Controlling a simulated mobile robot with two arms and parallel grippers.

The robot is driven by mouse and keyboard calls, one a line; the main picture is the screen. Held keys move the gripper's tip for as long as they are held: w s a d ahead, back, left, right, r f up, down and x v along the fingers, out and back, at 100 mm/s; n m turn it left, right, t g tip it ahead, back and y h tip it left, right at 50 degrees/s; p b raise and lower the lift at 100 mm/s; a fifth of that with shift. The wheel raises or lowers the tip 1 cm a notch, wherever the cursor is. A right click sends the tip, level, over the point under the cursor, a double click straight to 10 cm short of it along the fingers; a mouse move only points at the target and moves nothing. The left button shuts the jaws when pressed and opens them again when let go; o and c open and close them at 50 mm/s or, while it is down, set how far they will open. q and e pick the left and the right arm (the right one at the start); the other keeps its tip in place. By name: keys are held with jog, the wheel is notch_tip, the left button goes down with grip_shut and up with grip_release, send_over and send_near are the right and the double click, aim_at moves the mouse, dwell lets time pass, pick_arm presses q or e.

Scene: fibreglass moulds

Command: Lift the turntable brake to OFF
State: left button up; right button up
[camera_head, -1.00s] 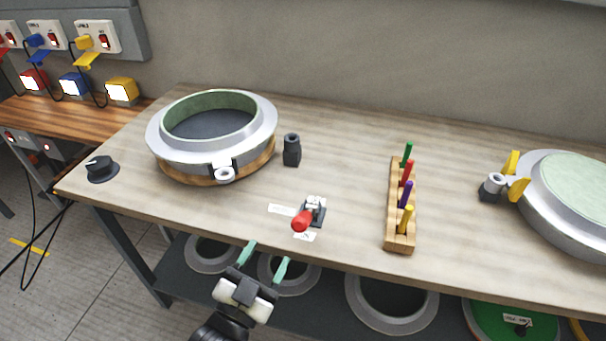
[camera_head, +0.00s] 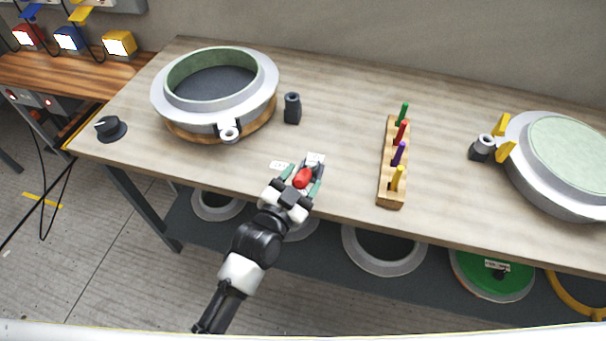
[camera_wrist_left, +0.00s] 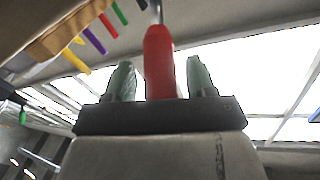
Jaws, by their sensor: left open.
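The turntable brake is a small lever with a red handle (camera_head: 303,178) on a metal base (camera_head: 315,160) near the table's front edge. My left gripper (camera_head: 304,183) is open, with one green finger on each side of the red handle. In the left wrist view the red handle (camera_wrist_left: 160,62) stands between the two green fingertips (camera_wrist_left: 158,80), with a visible gap on both sides. A white label (camera_head: 279,165) lies left of the brake; any label in front of it is hidden by my gripper. My right gripper is not in view.
A round mould (camera_head: 215,92) on a wooden turntable (camera_head: 190,133) stands at the left, with a black knob (camera_head: 110,128) beside it. A wooden rack (camera_head: 390,188) of coloured pegs is right of the brake. Another mould (camera_head: 530,190) sits far right.

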pick_arm(q)
jog(key=shift+w+d, duration=0.25)
jog(key=shift+w, duration=0.2)
grip_shut()
jog(key=shift+r, duration=0.1)
